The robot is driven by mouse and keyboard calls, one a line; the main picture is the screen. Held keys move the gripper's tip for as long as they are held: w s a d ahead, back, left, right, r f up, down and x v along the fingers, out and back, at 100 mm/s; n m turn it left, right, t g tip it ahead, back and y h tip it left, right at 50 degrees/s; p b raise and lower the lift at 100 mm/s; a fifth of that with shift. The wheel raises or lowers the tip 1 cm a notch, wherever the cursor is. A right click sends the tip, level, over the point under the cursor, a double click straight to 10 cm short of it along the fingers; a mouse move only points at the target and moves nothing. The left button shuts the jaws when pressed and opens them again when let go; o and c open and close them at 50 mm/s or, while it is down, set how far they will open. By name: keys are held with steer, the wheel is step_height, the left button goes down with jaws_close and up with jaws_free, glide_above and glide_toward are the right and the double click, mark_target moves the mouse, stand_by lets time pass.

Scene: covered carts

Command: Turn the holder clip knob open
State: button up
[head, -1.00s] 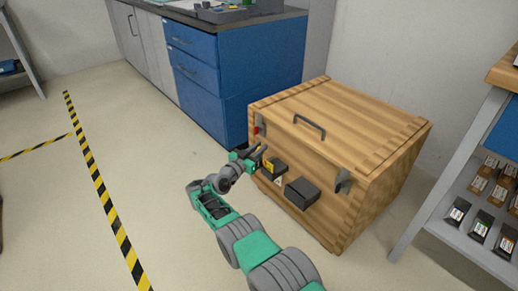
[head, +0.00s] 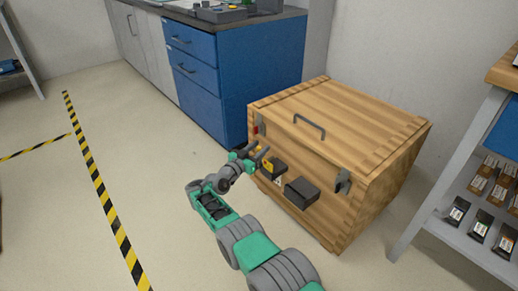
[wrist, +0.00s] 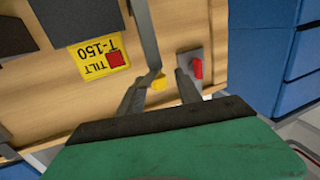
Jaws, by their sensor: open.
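The wooden crate (head: 380,150) stands on the floor. In the wrist view a grey bar (wrist: 146,35) crosses its face and ends in a yellow knob (wrist: 158,82). A red knob (wrist: 196,69) sits on a small metal plate (wrist: 188,58) to the right, and shows small at the crate's left edge in the head view (head: 256,130). I cannot tell for sure which is the holder clip knob. My gripper (wrist: 158,84) is open at the crate's front. The yellow knob appears between its fingers; contact is unclear. The right fingertip is close to the red knob's plate.
A yellow TILT label (wrist: 99,55) and dark blocks (head: 301,193) are on the crate front. A metal latch (head: 343,182) is at its right and a handle (head: 309,126) above. A blue cabinet (head: 205,75) stands behind left, a shelf (head: 460,170) right. The floor at left is clear.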

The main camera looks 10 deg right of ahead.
steer(key=shift+s+a+r+p, duration=0.15)
steer(key=shift+s+a+p, duration=0.05)
steer(key=shift+a+p, duration=0.15)
steer(key=p+v, duration=0.2)
steer(key=v, duration=0.5)
steer(key=shift+p, duration=0.3)
